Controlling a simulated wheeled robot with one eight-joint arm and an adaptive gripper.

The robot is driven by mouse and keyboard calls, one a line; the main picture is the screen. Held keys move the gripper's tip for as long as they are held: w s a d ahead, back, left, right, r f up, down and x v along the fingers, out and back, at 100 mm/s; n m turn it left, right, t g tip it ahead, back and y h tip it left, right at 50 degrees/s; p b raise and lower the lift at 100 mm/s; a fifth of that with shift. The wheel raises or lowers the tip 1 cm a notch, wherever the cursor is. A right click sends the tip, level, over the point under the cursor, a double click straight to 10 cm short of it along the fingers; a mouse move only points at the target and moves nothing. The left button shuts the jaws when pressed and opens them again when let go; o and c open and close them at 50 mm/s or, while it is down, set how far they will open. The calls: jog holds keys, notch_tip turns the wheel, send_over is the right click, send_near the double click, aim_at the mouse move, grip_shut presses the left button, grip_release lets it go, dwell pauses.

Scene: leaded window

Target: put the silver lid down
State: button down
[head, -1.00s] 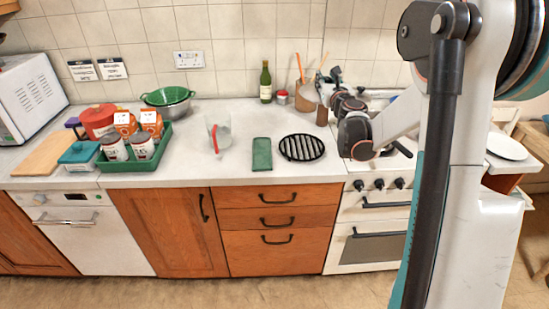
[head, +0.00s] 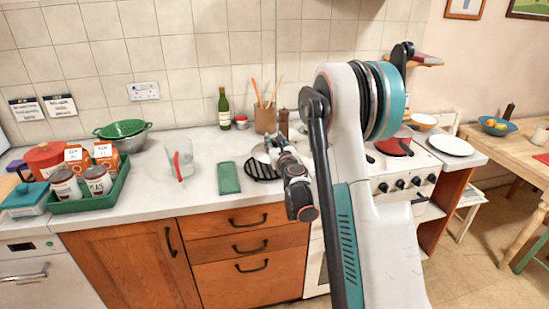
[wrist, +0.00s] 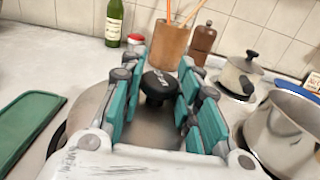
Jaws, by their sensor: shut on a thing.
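The silver lid (wrist: 88,106) is under my gripper (wrist: 157,72) in the wrist view, with its black knob between the teal fingers. My gripper is shut on the knob. In the head view the lid (head: 261,153) shows as a pale disc over the black round trivet (head: 262,174) on the counter, partly hidden by my gripper (head: 275,146). I cannot tell whether the lid touches the trivet.
A green mat (head: 228,178) lies left of the trivet. A bottle (head: 223,107), a utensil pot (head: 265,119) and a pepper mill (wrist: 202,42) stand behind. A steel pot (wrist: 283,130) and a cream pot (wrist: 238,77) are on the right. A glass jug (head: 179,157) stands further left.

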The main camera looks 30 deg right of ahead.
jog(key=shift+f+b, duration=0.75)
jog(key=shift+f, duration=1.6)
jog(key=shift+f, duration=0.2)
jog(key=c, duration=1.2)
grip_release()
jog(key=shift+r, duration=0.15)
jog(key=shift+s+r, duration=0.1)
jog(key=shift+s, duration=0.05)
jog(key=v, duration=1)
jog(key=shift+s+f+b, duration=0.2)
jog(key=shift+f+b, duration=0.05)
jog(key=shift+b, duration=0.05)
jog(key=shift+s+a+r+b, duration=0.15)
jog(key=shift+s+a+b, duration=0.1)
jog(key=shift+s+b, duration=0.25)
